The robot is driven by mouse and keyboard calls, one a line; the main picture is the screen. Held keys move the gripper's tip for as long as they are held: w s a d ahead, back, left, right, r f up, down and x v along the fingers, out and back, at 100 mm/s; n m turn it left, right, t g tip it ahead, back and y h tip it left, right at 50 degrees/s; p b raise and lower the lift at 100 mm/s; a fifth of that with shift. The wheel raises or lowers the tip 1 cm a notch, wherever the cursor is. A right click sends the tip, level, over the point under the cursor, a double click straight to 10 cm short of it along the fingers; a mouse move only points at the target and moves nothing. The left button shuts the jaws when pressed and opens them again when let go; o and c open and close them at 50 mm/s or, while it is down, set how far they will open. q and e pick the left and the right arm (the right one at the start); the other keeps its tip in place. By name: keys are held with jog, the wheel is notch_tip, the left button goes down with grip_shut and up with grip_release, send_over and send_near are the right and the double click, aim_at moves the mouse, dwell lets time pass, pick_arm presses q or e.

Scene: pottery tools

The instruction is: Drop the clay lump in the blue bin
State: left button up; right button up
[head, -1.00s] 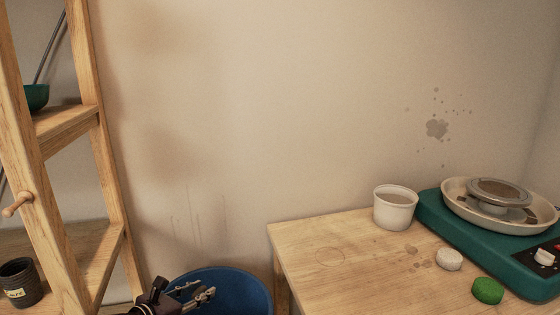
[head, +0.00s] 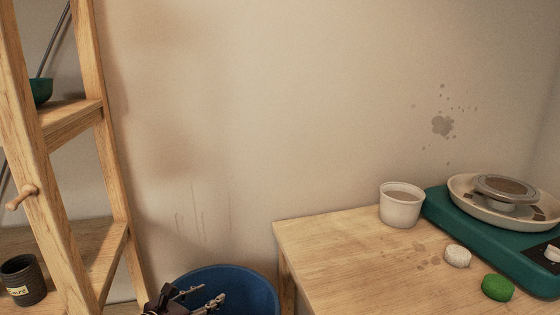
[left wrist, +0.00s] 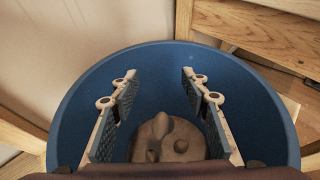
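The blue bin (head: 248,285) stands on the floor between the shelf and the table, its lower part cut off in the head view. My left gripper (head: 205,296) is over its mouth. In the left wrist view the bin (left wrist: 268,110) surrounds the gripper (left wrist: 158,88), whose two fingers stand well apart with nothing touching their pads. Grey-brown clay (left wrist: 170,140), with smaller rounded pieces on it, shows beyond the fingers, inside the bin. I cannot tell which piece is the clay lump. My right gripper is not in view.
A wooden shelf (head: 112,180) with a dark labelled cup (head: 24,282) stands at left.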

pick_arm(q)
jog(key=shift+o, duration=0.3)
jog(key=shift+r, duration=0.1)
notch_tip(320, 180, up, 10)
dwell(0.3)
jog(key=shift+s, duration=0.1)
